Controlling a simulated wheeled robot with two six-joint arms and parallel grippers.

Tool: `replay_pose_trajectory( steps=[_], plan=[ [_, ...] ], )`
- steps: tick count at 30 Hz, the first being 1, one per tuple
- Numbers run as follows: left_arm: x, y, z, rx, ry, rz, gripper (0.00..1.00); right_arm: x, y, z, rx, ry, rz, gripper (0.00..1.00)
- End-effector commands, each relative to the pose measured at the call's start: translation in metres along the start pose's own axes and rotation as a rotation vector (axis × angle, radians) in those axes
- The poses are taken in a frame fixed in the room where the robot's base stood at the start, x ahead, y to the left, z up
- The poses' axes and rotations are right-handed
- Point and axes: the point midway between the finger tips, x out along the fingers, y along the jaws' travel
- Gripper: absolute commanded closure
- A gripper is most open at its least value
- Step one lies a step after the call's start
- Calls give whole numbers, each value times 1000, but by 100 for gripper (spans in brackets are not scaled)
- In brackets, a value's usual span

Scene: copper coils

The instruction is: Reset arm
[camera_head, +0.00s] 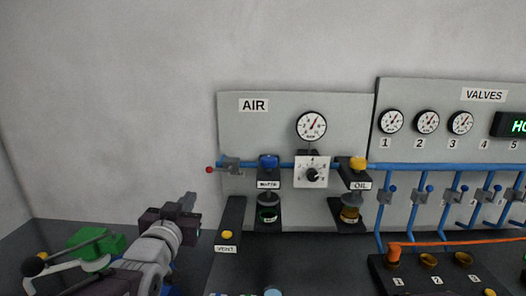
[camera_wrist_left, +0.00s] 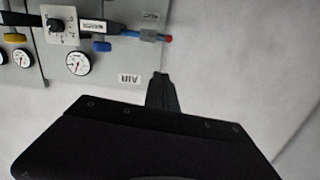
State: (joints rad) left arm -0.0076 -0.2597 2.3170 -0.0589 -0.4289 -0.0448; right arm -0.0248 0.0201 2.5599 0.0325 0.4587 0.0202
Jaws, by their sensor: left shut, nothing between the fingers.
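My left arm comes in from the lower left in the head view. Its gripper (camera_head: 188,205) points up and to the right, in front of the bare wall left of the AIR panel (camera_head: 240,133). The gripper is shut and empty, and it appears apart from the panel. In the left wrist view the shut fingers (camera_wrist_left: 162,92) stick up past the dark gripper body, with the panel (camera_wrist_left: 105,50) upside down behind them. My right gripper is not in view.
The AIR panel carries a gauge (camera_head: 311,127), a dial (camera_head: 312,174) and a valve with a red-tipped handle (camera_head: 210,170). A VENT block (camera_head: 228,230) stands below. A green object (camera_head: 95,243) lies near my left arm. The VALVES panel (camera_head: 485,95) is at right.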

Motion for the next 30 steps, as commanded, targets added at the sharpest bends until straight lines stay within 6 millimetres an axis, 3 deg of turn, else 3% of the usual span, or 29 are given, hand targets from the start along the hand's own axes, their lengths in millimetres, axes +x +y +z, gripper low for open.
replay_pose_trajectory(
  steps=[8,13,17,20,24,27,30],
  plan=[
    [10,8,64,-11,-164,17,100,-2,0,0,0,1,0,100],
    [4,13,121,-25,-336,26,100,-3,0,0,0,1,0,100],
    [-13,18,178,-41,-523,35,100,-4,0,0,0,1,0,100],
    [-39,24,229,-60,-711,40,100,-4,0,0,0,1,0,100],
    [-105,32,301,-92,-1046,46,100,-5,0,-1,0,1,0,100],
    [-153,37,328,-116,-1247,44,100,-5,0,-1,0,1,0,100],
    [-183,39,338,-131,-1366,42,100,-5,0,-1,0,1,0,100]
  ],
)
